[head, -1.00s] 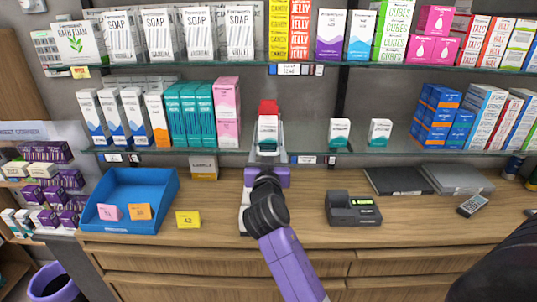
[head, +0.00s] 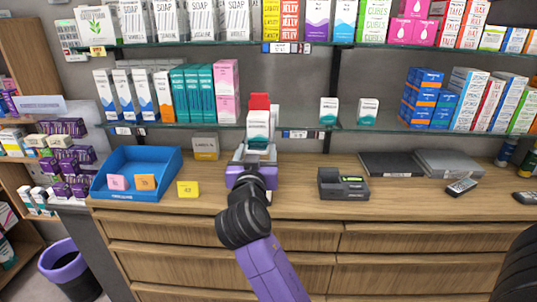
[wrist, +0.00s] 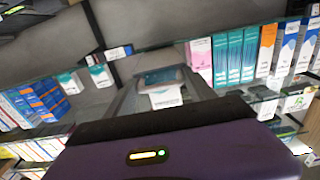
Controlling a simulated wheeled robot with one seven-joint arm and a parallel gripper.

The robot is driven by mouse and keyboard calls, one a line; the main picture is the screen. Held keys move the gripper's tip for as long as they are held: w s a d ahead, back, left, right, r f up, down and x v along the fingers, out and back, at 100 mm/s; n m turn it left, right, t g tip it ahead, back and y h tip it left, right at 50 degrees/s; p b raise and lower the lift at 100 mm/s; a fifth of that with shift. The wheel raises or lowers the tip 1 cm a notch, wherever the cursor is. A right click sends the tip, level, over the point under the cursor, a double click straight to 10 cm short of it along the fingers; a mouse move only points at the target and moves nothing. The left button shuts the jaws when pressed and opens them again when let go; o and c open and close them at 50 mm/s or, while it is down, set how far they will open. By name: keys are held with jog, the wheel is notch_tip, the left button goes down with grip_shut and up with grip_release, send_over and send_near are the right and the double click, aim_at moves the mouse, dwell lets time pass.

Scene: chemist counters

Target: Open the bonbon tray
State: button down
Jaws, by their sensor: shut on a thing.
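No thing in view is clearly labelled as the bonbon tray. Wooden drawer fronts (head: 220,237) run below the counter and look shut. An open-topped blue tray (head: 124,190) with a small label on its front edge stands at the counter's left. My gripper (head: 257,148) is raised above the counter in front of the lower glass shelf. It is shut on a small white and teal box (head: 257,123), which also shows between the fingers in the wrist view (wrist: 162,94). A red piece shows just above the box; I cannot tell what it is.
The lower glass shelf (head: 300,128) holds boxes, including two similar white and teal ones (head: 328,111). A purple-rimmed bin (head: 62,262) stands at lower left.

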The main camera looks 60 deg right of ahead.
jog(key=shift+s+b+v, duration=0.25)
jog(key=shift+b+v, duration=0.15)
jog(key=shift+v, duration=1.9)
jog(key=shift+d+f, duration=0.1)
jog(key=c, duration=0.8)
grip_release()
jog(key=shift+o, duration=1.1)
jog(key=shift+s, duration=0.1)
jog(key=b+v, duration=0.1)
jog(key=v, duration=0.7)
jog(key=shift+b, duration=0.35)
